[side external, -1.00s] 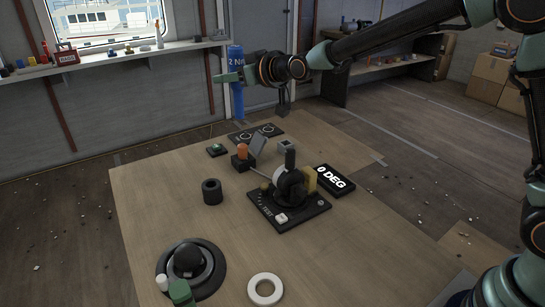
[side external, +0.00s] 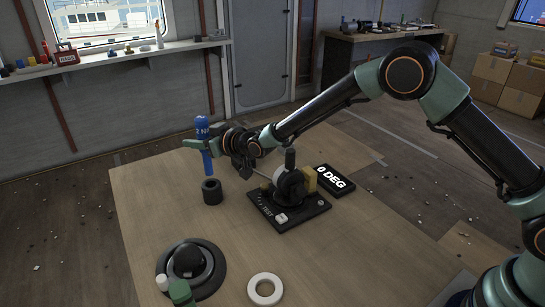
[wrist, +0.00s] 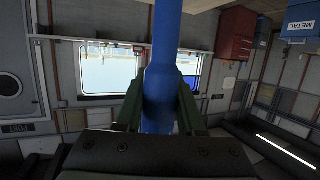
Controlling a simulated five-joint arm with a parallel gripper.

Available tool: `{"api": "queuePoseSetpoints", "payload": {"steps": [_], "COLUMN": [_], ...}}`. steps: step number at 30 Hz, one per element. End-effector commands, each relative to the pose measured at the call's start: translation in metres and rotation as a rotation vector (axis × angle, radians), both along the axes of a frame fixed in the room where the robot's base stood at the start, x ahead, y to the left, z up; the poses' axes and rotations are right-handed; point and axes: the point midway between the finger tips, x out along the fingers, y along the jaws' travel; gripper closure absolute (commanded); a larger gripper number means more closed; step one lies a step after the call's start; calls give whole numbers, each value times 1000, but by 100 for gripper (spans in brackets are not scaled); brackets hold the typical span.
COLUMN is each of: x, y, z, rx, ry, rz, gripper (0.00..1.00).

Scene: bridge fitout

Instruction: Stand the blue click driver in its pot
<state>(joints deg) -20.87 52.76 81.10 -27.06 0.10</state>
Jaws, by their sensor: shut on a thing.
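The blue click driver (side external: 203,130) is upright in my gripper (side external: 197,145), which is shut on it. In the side view its lower tip is just above or at the mouth of the black pot (side external: 212,192); I cannot tell whether it is inside. The pot is a short dark cylinder standing on the wooden table. In the wrist view the driver (wrist: 162,80) runs up between the two green fingers of the gripper (wrist: 160,110). The pot is not seen there.
Right of the pot is a black test fixture (side external: 290,210) with a lever, beside a "0 DEG" display (side external: 334,179). A round black base with a knob (side external: 188,265) and a white ring (side external: 265,289) lie at the front. The table (side external: 145,215) left of the pot is clear.

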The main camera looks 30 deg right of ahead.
Motion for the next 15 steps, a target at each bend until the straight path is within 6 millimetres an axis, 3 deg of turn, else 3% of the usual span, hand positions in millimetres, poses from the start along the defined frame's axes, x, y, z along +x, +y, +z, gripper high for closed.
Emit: {"api": "queuePoseSetpoints", "payload": {"steps": [3, 11, 15], "x": [0, 0, 0], "y": [0, 0, 0], "z": [-25, -47, -68], "rx": [0, 1, 0], "ry": [1, -2, 0], "rz": [0, 0, 0], "gripper": [100, 100, 100]}}
